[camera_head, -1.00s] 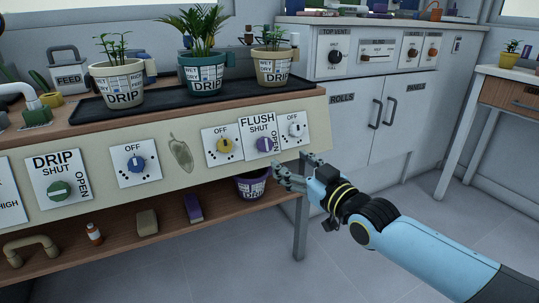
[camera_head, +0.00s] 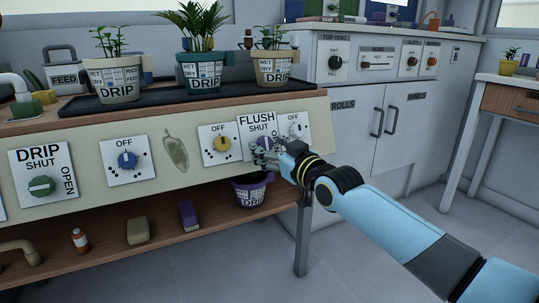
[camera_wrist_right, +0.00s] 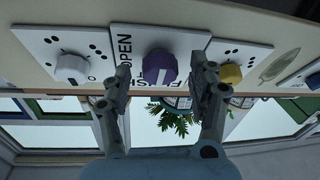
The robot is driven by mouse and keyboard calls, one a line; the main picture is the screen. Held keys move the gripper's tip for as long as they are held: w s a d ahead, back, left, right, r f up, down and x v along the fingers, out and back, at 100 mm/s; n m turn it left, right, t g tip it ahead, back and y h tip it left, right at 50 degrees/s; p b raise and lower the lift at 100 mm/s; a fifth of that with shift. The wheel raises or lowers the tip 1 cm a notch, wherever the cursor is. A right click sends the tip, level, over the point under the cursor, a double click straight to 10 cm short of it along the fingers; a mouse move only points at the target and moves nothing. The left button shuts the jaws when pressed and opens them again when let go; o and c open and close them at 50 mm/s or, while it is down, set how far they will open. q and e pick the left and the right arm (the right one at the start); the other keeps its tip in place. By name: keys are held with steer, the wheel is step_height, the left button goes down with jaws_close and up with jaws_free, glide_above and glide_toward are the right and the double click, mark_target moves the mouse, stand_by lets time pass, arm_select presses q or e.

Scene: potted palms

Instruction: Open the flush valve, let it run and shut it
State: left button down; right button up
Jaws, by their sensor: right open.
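The flush valve is a purple knob on a white plate (camera_head: 246,126) marked FLUSH, SHUT and OPEN, on the bench's cream front panel. In the head view my right gripper (camera_head: 260,148) covers most of the knob. In the right wrist view the purple knob (camera_wrist_right: 159,68) shows beyond and between the two fingers of my right gripper (camera_wrist_right: 163,82). The fingers are open, one on each side of the knob's line, and I see no clear contact. My left gripper is not in view.
A yellow knob (camera_head: 222,144) and a white knob plate (camera_head: 293,126) flank the valve closely. A green DRIP knob (camera_head: 41,186) is farther left. A purple pot (camera_head: 251,191) stands on the shelf below. Potted plants stand on a black tray (camera_head: 150,98) above.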

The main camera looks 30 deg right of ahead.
steer(key=shift+w+r, duration=0.1)
steer(key=shift+w, duration=0.1)
steer(key=c, duration=1.1)
steer(key=shift+c, duration=0.2)
